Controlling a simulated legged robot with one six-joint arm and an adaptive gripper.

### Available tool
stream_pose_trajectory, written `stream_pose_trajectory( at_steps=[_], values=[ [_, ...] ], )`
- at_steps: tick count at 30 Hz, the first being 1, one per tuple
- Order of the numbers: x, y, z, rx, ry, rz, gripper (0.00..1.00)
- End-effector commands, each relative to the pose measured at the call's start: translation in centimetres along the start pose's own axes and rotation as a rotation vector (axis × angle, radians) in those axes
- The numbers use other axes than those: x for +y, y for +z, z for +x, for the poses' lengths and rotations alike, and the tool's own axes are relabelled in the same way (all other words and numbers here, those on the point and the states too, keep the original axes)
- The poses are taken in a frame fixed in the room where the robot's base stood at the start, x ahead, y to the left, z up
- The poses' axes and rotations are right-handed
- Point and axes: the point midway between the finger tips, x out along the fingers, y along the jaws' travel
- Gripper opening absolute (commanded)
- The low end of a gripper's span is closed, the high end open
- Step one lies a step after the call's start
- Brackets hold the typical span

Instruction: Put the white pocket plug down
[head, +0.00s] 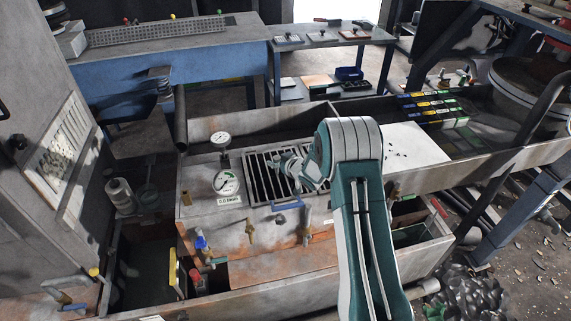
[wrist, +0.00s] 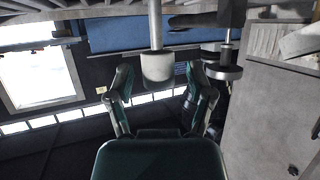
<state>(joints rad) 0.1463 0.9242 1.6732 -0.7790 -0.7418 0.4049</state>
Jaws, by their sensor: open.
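My gripper (wrist: 160,78) shows in the wrist view with its two dark green fingers spread apart. A pale white rounded piece on a thinner stem (wrist: 157,66), which looks like the white pocket plug, shows between and beyond the fingertips. I see gaps on both sides of it, and the fingers do not appear closed on it. In the head view my gripper (head: 287,167) is over the slotted grate (head: 262,178) on the machine's top, partly hidden by my arm. I cannot make out the plug there.
Two round pressure gauges (head: 226,183) stand left of the grate. Valves with coloured handles (head: 202,243) line the front. A white plate (head: 412,146) and coloured blocks (head: 436,109) lie to the right. A grey cabinet (head: 50,150) stands at the left.

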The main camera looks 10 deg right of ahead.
Motion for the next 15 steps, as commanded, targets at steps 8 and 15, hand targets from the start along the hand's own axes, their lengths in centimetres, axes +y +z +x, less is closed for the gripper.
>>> stream_pose_trajectory(
  at_steps=[8,15],
  values=[
    [0.1,-0.1,-5.4,0.001,0.003,0.001,0.69],
    [0.1,-0.1,-9.7,0.001,0.002,0.001,0.69]
  ],
)
